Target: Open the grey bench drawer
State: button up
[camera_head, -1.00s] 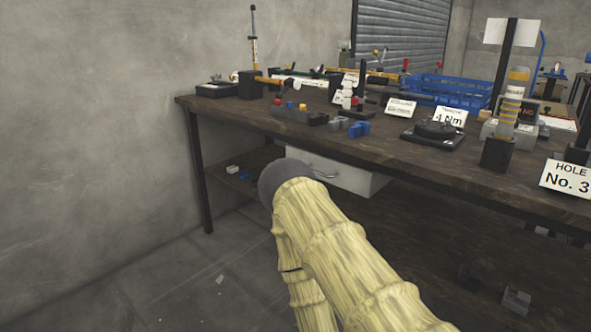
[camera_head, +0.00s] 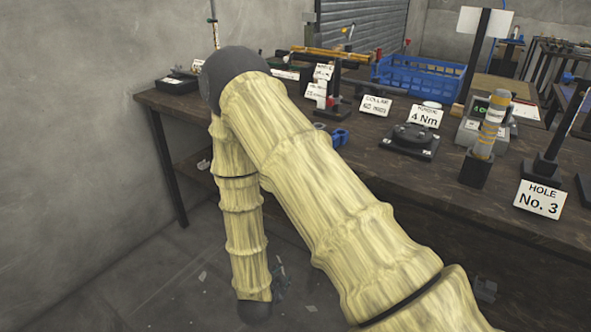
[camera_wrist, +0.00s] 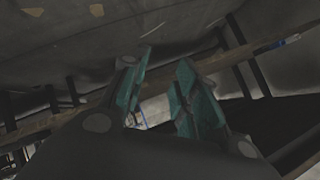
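The bench (camera_head: 390,175) has a dark wooden top and dark legs in the head view. The grey drawer under it is hidden behind my pale, ribbed arm in the head view. I cannot pick it out surely in the wrist view. My gripper (camera_wrist: 164,62) shows in the wrist view with two teal-padded fingers spread apart. No held object shows between them. The wrist view is dark and tilted, so how far the gripper is from the drawer cannot be told. In the head view the gripper is out of sight below the arm's bend.
A grey wall (camera_head: 80,120) closes the left side. The floor left of the bench is mostly clear.

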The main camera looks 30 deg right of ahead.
jog(key=w+d+r+m+g+h+p, duration=0.1)
jog(key=w+d+r+m+h+p, duration=0.2)
jog(key=r+m, duration=0.7)
jog(key=w+r+m+g+h+p, duration=0.1)
jog(key=w+r+m+h+p, duration=0.25)
jog(key=r, duration=1.15)
jog(key=x, duration=1)
jog(key=shift+d+r+p, duration=0.3)
jog(key=shift+r+p, duration=0.05)
jog(key=shift+s+h, duration=0.1)
jog(key=shift+h, duration=0.15)
grip_shut()
